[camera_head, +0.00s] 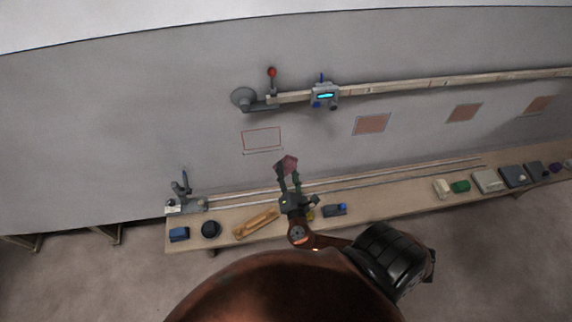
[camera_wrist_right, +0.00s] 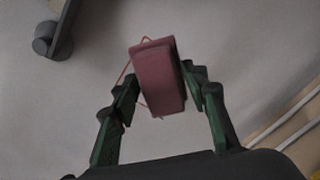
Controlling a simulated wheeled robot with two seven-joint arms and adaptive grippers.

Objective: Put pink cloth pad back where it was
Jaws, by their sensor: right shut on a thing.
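The pink cloth pad (camera_head: 287,164) is in my right gripper (camera_head: 288,173), held in front of the grey wall above the bench. In the right wrist view the pad (camera_wrist_right: 158,78) is a dull pink block, a little tilted, between the two green-and-black fingers of my right gripper (camera_wrist_right: 160,88). A red rectangular outline (camera_head: 262,139) is on the wall, up and left of the pad in the head view. In the right wrist view, part of a red outline (camera_wrist_right: 127,70) shows behind the pad, which hides the rest. My left gripper is not in view.
A long bench (camera_head: 390,205) runs below the wall with a tan tool (camera_head: 256,223), a dark round item (camera_head: 211,229) and several boxes. A rail (camera_head: 420,84) with a blue-lit device (camera_head: 325,95) crosses the wall above. Several orange-brown patches (camera_head: 372,124) are on the wall to the right.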

